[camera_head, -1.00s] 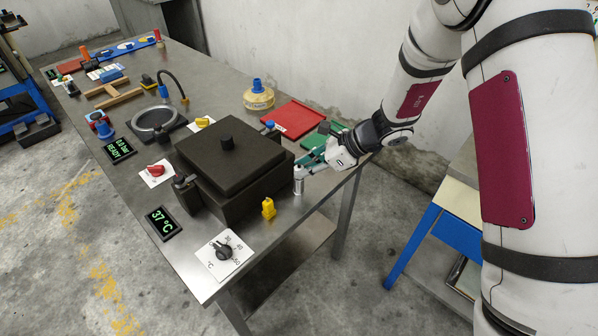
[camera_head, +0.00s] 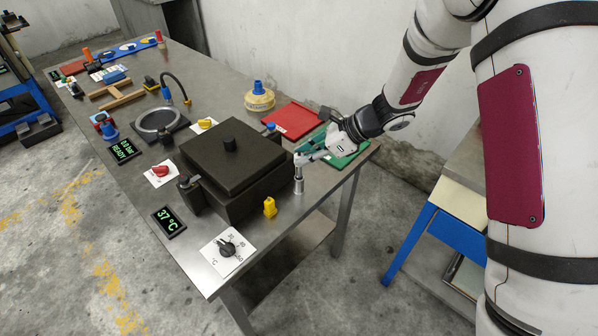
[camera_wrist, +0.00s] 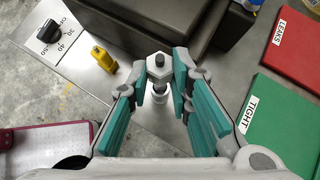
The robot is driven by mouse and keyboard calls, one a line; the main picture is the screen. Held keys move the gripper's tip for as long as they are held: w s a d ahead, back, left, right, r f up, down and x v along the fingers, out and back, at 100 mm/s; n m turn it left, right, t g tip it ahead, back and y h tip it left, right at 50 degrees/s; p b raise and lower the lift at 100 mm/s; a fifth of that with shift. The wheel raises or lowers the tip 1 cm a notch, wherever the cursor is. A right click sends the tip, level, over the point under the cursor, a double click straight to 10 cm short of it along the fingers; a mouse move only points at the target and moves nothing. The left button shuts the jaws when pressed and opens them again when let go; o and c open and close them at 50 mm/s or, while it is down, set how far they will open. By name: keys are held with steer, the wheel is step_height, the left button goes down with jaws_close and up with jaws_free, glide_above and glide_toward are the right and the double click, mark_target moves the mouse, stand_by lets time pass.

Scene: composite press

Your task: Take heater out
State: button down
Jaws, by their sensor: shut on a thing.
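A slim silver metal piece with a hexagonal head (camera_wrist: 157,66) stands upright at the right of the dark box; its lower part shows in the head view (camera_head: 299,186). My gripper (camera_head: 299,160) is shut on its upper part, with the fingers on either side of the head in the wrist view (camera_wrist: 159,72). I cannot tell whether its foot touches the table. The dark lidded box (camera_head: 230,165) has a round knob on its closed lid. No label shows which thing is the heater.
A yellow piece (camera_head: 270,208) stands close by in front. The temperature dial (camera_head: 226,248) and a 37 °C display (camera_head: 168,221) are near the front edge. Red (camera_head: 293,118) and green (camera_head: 345,152) plates lie behind. The table's right edge is close.

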steer(key=shift+r+p, duration=0.8)
steer(key=shift+r, duration=1.05)
